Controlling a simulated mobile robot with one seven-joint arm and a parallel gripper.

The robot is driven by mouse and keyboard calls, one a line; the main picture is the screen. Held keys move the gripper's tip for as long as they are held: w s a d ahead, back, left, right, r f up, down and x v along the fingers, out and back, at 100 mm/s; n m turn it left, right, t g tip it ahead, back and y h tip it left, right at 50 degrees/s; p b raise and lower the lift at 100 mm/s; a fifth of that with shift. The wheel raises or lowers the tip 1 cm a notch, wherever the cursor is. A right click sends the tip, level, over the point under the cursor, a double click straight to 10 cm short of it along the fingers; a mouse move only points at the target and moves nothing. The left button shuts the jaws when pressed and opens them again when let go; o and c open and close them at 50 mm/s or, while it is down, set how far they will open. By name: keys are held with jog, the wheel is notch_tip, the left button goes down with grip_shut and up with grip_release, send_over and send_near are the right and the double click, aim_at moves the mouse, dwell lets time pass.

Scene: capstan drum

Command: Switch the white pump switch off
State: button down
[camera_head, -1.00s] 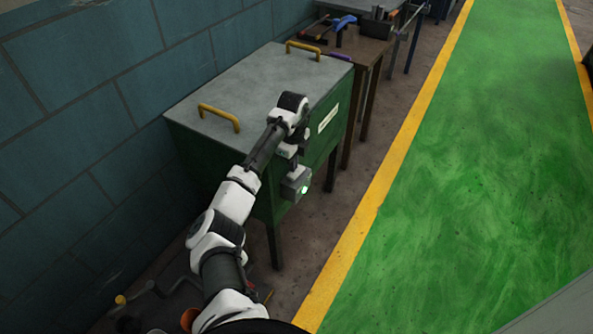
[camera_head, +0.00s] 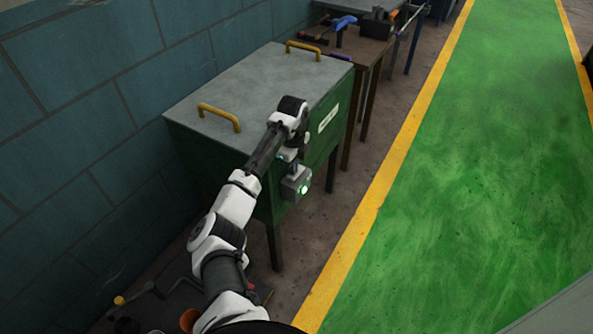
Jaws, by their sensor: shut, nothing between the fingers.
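A small grey switch box (camera_head: 289,188) is mounted on the front of the green cabinet (camera_head: 262,208). A green light (camera_head: 304,189) glows on the box's right-hand face. A white switch lever cannot be made out on it; my gripper and wrist cover the box's top. My gripper (camera_head: 298,166) points down just above the box, small and partly hidden by my wrist. It is shut with nothing in it. Whether it touches the box or the switch cannot be told.
The cabinet's grey lid has two yellow handles (camera_head: 219,117). A brown bench (camera_head: 364,48) with tools stands behind it. A blue block wall (camera_head: 90,110) is at the left. The green walkway (camera_head: 450,170) at the right is clear.

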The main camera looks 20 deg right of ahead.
jog(key=shift+f, duration=0.4)
jog(key=shift+r+p, duration=2.8)
jog(key=shift+r, duration=0.7)
